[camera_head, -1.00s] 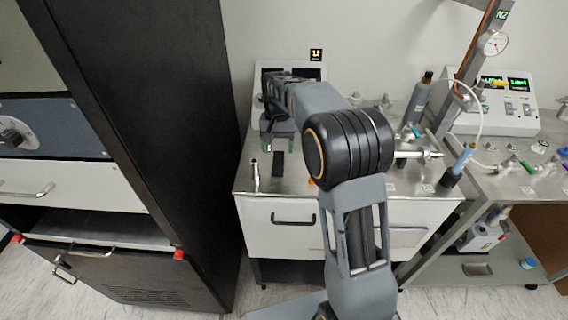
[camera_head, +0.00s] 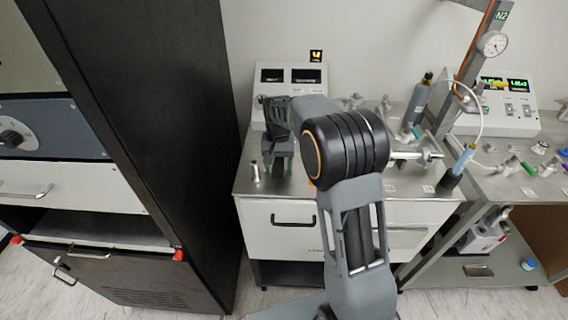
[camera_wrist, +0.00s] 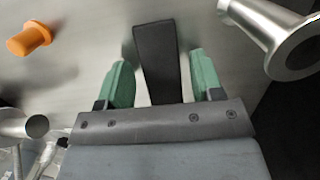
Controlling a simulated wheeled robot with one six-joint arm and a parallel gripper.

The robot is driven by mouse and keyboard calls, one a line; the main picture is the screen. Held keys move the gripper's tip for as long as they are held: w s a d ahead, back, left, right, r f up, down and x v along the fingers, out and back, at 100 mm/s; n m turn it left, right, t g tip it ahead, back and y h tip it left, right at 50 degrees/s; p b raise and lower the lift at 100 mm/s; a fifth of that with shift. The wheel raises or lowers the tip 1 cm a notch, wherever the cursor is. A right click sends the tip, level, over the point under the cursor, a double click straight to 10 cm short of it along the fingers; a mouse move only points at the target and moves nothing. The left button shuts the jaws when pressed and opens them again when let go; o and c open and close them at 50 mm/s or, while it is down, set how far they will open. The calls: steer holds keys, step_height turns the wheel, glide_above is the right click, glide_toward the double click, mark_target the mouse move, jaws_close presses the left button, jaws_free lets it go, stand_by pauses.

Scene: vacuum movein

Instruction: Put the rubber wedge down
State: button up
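The rubber wedge (camera_wrist: 157,62) is a dark, flat, tapered block on the metal bench top. In the wrist view it lies between the two green fingers of my gripper (camera_wrist: 160,58), with narrow gaps at the sides, so the gripper looks open around it. The wedge's near end is hidden by the gripper body. In the head view my gripper (camera_head: 281,155) is low over the left part of the bench (camera_head: 240,184), and only a dark bit of the wedge (camera_head: 279,171) shows below it.
A small metal cylinder (camera_head: 255,171) stands left of the gripper. In the wrist view an orange part (camera_wrist: 29,39) lies left and a metal flanged tube (camera_wrist: 285,42) lies right. A gauge box (camera_head: 292,78) stands behind. A tall black cabinet (camera_head: 150,120) is at left.

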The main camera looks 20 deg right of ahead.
steer(key=c, duration=0.9)
steer(key=shift+r, duration=0.1)
